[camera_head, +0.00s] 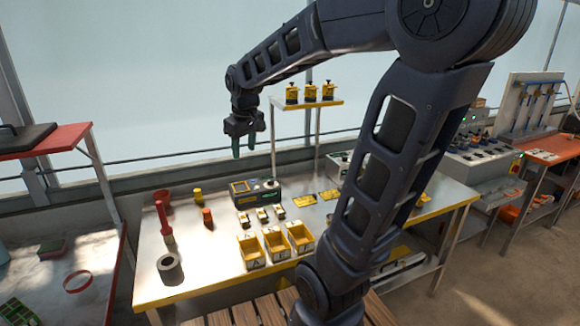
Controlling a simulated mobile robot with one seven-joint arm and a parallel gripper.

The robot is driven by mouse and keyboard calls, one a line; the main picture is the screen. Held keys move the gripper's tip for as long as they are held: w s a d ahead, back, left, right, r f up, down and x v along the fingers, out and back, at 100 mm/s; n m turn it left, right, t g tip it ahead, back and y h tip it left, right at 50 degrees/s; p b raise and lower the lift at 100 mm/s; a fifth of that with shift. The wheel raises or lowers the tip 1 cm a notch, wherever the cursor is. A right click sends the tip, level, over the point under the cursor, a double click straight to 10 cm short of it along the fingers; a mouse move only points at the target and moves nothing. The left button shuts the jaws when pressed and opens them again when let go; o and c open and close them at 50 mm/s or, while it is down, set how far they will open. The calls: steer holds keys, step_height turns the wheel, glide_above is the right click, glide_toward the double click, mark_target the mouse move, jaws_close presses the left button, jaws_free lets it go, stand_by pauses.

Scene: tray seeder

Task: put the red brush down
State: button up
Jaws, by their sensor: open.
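The red brush (163,220) is at the left end of the metal worktable (204,282), its red handle toward the back and its pale tip toward the front. I cannot tell whether it touches the red cup-like piece behind it. My gripper (244,146) is open and empty, high above the back of the table, up and to the right of the brush. Its fingers point down and are clear of the brush.
A grey tape roll (170,269) sits in front of the brush. An orange-red cylinder (207,218) and a yellow one (198,196) stand to its right. Yellow bins (251,252) and a control box (255,191) are farther right. A raised shelf (318,104) holds yellow-and-black items.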

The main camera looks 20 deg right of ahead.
steer(key=s+d+f+m, duration=0.1)
steer(key=s+d+m, duration=0.1)
steer(key=s+d, duration=0.2)
steer(key=s+d+m+t, duration=0.1)
steer(key=s+d+m, duration=0.2)
steer(key=s, duration=0.7)
steer(key=shift+s+d+f+t, duration=0.2)
steer(key=shift+d+f+t, duration=0.15)
steer(key=shift+d, duration=0.55)
